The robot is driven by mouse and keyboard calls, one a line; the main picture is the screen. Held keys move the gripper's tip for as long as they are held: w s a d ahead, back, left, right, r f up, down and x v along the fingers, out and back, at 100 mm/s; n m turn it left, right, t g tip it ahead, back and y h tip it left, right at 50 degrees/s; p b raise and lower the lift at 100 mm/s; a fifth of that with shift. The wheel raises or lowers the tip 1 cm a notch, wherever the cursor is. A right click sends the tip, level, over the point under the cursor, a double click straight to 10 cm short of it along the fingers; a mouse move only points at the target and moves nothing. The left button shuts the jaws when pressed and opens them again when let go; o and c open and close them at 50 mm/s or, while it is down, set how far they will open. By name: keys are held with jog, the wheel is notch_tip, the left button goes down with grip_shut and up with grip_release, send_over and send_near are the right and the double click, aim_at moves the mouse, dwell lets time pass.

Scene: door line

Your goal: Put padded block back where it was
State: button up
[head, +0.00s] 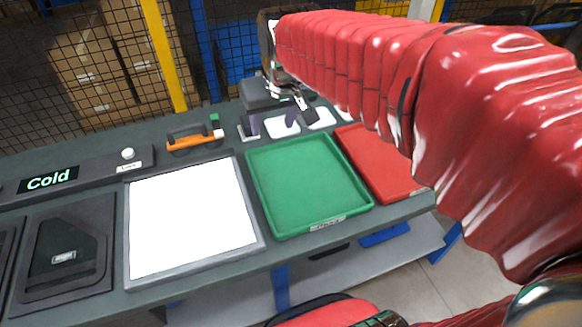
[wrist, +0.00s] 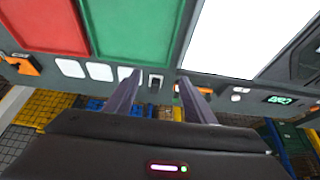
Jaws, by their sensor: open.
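No thing in either view is clearly recognisable as a padded block. My gripper (head: 274,127) hangs over the back strip of the bench, behind the green tray, with its fingers pointing down. In the wrist view my gripper (wrist: 159,77) is open, with its two grey-purple fingers well apart and nothing held. A small grey-and-white fixture (wrist: 155,82) shows between the fingertips there; I cannot tell its exact kind. Flat white square pads (wrist: 100,71) lie in a row beside it. Part of the back strip is hidden by my gripper and arm.
A green tray (head: 305,182) and a red tray (head: 375,160) sit right of a bright white panel (head: 190,215). An orange-handled tool (head: 195,138) lies behind the panel.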

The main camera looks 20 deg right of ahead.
jog(key=s+f, duration=0.4)
jog(key=s, duration=1.3)
jog(key=shift+s, duration=0.1)
dwell(0.5)
